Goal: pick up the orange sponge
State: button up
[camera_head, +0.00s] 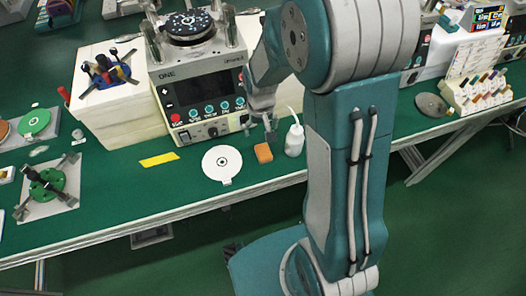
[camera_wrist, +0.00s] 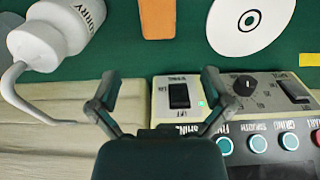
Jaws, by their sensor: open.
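The orange sponge (camera_head: 263,153) lies on the green bench top, between a white disc and a white bottle. It also shows at the top edge of the wrist view (camera_wrist: 157,18), where its far part is cut off. My gripper (camera_head: 260,126) is above the bench, in front of the lapping machine and just behind the sponge in the head view. In the wrist view my gripper (camera_wrist: 158,95) has its two fingers spread apart with nothing between them. The sponge is beyond the fingertips and apart from them.
The white bottle (camera_head: 294,139) with a bent spout stands right of the sponge. The white disc (camera_head: 222,163) lies left of it, near a yellow strip (camera_head: 159,159). The lapping machine (camera_head: 200,95) stands close behind. The bench's front edge (camera_head: 190,207) is near.

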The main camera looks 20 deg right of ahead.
aim_at(261, 147)
notch_tip(261, 147, down, 10)
jog(key=shift+s+d+r, duration=0.1)
jog(key=shift+s+r, duration=0.05)
jog(key=shift+r, duration=0.1)
jog(key=shift+c, duration=0.3)
jog(key=c, duration=0.8)
